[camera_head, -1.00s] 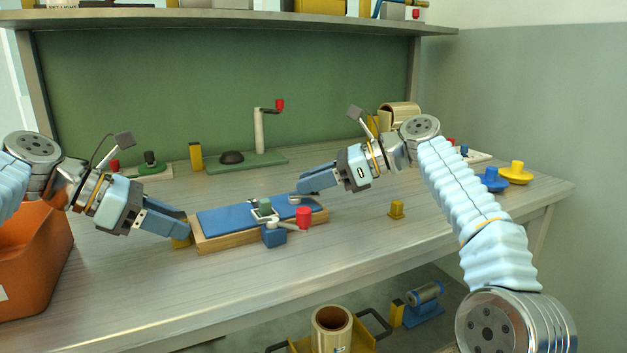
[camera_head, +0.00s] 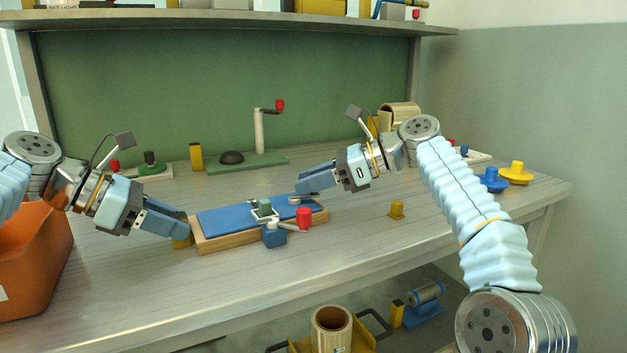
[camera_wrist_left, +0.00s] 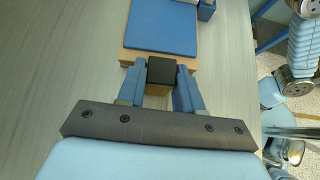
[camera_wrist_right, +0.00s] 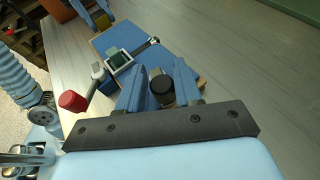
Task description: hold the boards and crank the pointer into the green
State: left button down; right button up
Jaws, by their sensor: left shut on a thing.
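A blue board (camera_head: 220,218) lies on a wooden board (camera_head: 213,243) on the bench. A white-framed gauge with a green window (camera_wrist_right: 118,58) sits over the front edge of the boards; I cannot make out its pointer reading. A blue block (camera_head: 274,236) in front carries a crank with a red knob (camera_head: 303,217). My left gripper (camera_head: 182,228) is shut on a dark-topped yellow block (camera_wrist_left: 161,71) at the boards' left end. My right gripper (camera_head: 298,190) is open at the right end, its fingers either side of a dark round-topped part (camera_wrist_right: 161,86), with no visible grip.
An orange bin (camera_head: 35,260) stands at the left. Behind are a green base with a crank post (camera_head: 259,130) and a yellow block (camera_head: 196,156). The bench front is clear.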

jog(key=shift+o, duration=1.2)
jog(key=d, duration=1)
jog(key=d+r, duration=0.1)
jog(key=d, duration=0.3)
jog(key=shift+d, duration=0.4)
jog(key=shift+r, duration=0.1)
